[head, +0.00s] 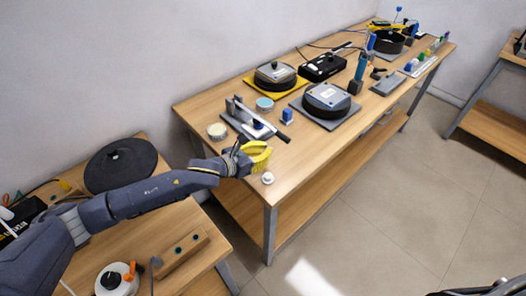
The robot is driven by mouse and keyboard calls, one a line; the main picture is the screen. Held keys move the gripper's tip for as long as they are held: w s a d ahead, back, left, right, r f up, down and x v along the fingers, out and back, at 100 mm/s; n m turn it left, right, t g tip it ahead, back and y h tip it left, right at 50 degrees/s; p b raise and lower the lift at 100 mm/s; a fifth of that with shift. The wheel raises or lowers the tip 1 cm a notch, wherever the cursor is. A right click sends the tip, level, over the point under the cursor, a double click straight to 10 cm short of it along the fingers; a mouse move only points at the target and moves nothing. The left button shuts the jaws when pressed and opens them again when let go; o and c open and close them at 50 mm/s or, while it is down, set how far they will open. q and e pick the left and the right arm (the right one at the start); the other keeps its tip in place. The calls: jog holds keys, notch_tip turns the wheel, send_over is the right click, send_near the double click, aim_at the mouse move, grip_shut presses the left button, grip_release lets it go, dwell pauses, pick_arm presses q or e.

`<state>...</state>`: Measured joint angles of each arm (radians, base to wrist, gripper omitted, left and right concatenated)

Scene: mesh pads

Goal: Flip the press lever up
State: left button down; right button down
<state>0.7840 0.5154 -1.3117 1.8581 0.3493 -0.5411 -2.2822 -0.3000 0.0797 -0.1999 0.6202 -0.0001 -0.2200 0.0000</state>
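The press (236,119) stands near the front left of the long wooden table, on a flat grey base. Its silver lever (262,122) slopes down to the right and ends in a dark grip (283,137) low near the table top. My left gripper (266,155), with yellow fingers, is at the table's near left edge, in front of the press and apart from the lever. Its fingers look spread, with nothing visible between them. My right gripper is not in view.
A round tin (217,131) stands left of the press and a small white knob-like item (268,179) lies near the front edge. A blue block (287,117) and a round black device on a grey mat (327,99) are to the right.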

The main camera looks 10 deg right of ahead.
aim_at(278, 152)
pick_arm(q)
jog(key=shift+x, duration=3.5)
